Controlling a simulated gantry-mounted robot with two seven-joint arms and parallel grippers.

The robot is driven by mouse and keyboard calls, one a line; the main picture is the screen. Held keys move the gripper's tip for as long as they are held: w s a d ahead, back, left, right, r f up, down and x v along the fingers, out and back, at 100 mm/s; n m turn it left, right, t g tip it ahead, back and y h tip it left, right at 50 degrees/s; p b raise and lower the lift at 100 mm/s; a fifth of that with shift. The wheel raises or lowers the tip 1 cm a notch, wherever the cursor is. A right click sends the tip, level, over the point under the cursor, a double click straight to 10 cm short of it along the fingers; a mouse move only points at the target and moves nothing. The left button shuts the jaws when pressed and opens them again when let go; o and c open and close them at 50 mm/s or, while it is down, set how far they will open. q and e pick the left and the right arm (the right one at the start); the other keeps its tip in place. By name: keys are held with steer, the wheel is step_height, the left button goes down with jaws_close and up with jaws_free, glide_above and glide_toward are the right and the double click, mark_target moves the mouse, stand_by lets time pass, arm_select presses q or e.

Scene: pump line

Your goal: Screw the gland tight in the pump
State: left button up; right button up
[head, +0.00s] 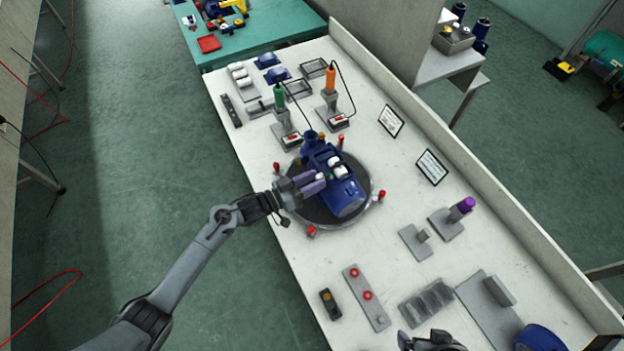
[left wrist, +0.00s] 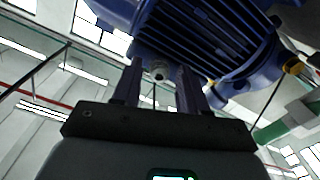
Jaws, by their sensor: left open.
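The blue pump (head: 345,195) sits on a round dark turntable (head: 312,210) on the white bench. My left gripper (head: 314,181) is at the pump's left side, its purple-grey fingers pointing at it. In the left wrist view the pump (left wrist: 205,35) fills the top, seen from below. A small round grey part (left wrist: 160,70), possibly the gland, shows at the pump between the two open fingers (left wrist: 160,85). I cannot tell whether the fingers touch it. Part of what looks like my right gripper (head: 430,342) shows at the bottom edge of the head view; its fingers are unclear.
Several red knobs (head: 311,231) stand around the turntable. Green (head: 279,95) and orange (head: 330,78) tools stand in holders behind the pump. A purple-topped part (head: 466,205) is at the right. A plate with red rings (head: 367,296) lies in front.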

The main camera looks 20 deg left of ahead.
arm_select(q)
steer(key=n+p, duration=0.1)
steer(key=n, duration=0.1)
steer(key=shift+n, duration=0.4)
steer(key=shift+p, duration=0.4)
steer(key=shift+s+d+f, duration=0.1)
